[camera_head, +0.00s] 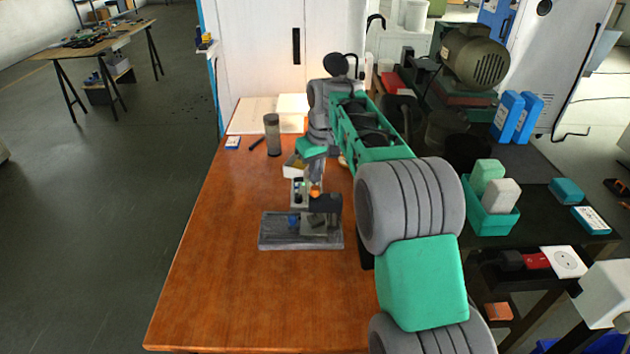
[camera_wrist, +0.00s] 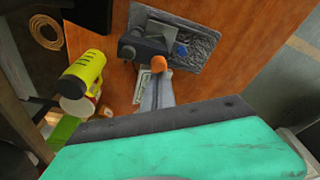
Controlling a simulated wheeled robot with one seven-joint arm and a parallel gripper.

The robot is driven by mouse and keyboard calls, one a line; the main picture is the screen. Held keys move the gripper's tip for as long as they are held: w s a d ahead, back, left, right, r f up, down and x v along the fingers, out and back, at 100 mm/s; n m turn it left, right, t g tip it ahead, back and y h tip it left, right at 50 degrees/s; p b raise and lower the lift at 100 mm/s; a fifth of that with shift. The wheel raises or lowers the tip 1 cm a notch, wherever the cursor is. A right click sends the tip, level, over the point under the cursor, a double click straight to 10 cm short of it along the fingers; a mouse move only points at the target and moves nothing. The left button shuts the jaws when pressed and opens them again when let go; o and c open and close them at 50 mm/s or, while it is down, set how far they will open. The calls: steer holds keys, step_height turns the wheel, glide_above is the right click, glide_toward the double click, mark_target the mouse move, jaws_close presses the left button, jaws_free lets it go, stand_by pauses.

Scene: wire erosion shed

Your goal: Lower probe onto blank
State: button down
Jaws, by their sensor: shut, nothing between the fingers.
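A dark grey stone base (camera_head: 270,238) stands on the wooden bench, with a dark gauge stand (camera_head: 325,203) at its right rear. An orange knob (camera_head: 315,190) shows at the stand; it also shows in the wrist view (camera_wrist: 158,64). A small blue piece (camera_head: 293,221), perhaps the blank, is on the base left of the stand. My gripper (camera_wrist: 157,80) is shut and empty, its fingertips at the orange knob, touching it or very close; I cannot tell which. The probe tip is too small to make out, and the stand partly hides the blank.
A grey cylinder (camera_head: 272,135) and a small blue-white box (camera_head: 233,144) stand farther back on the bench. In the wrist view a yellow-green object (camera_wrist: 85,72) is left of my fingers, and a coil of wire (camera_wrist: 45,32) lies beyond. The bench's front left is clear.

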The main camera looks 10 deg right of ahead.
step_height(320, 180, up, 7)
steer(key=p, duration=0.5)
steer(key=shift+f, duration=0.2)
steer(key=s+f+m, duration=0.2)
steer(key=s+f, duration=0.2)
steer(key=f, duration=0.5)
steer(key=s+f+m+g, duration=0.15)
steer(key=s+f, duration=0.25)
steer(key=s, duration=0.7)
steer(key=s+r, duration=0.2)
steer(key=s, duration=0.7)
steer(key=s+r, duration=0.2)
steer(key=s, duration=0.6)
step_height(320, 180, up, 6)
steer(key=w+t, duration=0.1)
steer(key=t, duration=0.2)
steer(key=shift+a+r+h, duration=0.15)
steer(key=shift+r+h, duration=0.1)
steer(key=shift+h, duration=0.15)
